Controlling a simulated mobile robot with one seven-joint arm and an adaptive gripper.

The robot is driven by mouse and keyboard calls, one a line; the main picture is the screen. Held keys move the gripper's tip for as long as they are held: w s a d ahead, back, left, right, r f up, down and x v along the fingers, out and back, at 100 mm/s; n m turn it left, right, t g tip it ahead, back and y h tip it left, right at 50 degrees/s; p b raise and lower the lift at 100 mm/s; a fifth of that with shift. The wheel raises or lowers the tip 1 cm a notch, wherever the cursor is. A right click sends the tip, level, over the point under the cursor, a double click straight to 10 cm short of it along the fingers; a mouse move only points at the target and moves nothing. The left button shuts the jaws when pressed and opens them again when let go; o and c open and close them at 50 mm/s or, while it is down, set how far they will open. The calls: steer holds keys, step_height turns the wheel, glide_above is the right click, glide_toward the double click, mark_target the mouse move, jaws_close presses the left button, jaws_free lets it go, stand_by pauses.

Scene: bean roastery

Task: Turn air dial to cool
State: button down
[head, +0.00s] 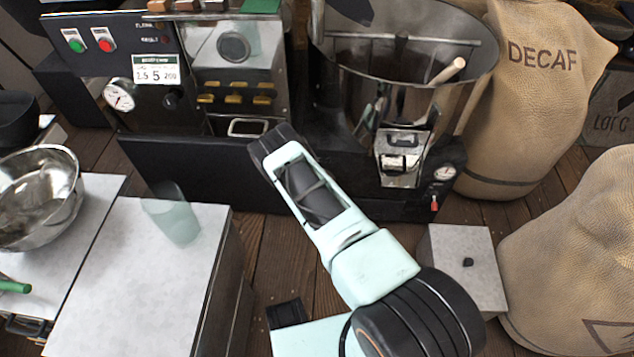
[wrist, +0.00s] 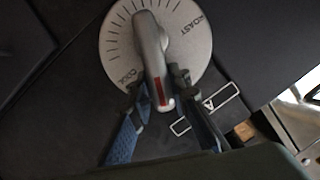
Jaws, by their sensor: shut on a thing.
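The air dial (wrist: 112,45) shows in the wrist view as a pale round plate with tick marks, ROAST printed at upper right and COOL at lower left. Its grey bar handle (wrist: 150,45) has a red mark at its lower end. That end points down and slightly right, to the right of the COOL print. My gripper (wrist: 158,88) is shut on the handle near the red-marked end, with one blue-padded finger on each side. In the head view my arm hides the gripper and the dial.
The roaster's dark base (head: 190,165) runs behind my arm, with the steel cooling drum (head: 400,90) at right. A DECAF sack (head: 530,90) stands at right.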

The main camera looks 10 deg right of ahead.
steer(key=shift+d+f+m, duration=0.1)
steer(key=shift+d+m, duration=0.15)
steer(key=shift+m, duration=0.15)
steer(key=shift+s+y, duration=0.1)
steer(key=shift+y, duration=0.2)
steer(key=c, duration=1.8)
jaws_free()
step_height(320, 180, up, 10)
steer(key=shift+f, duration=0.1)
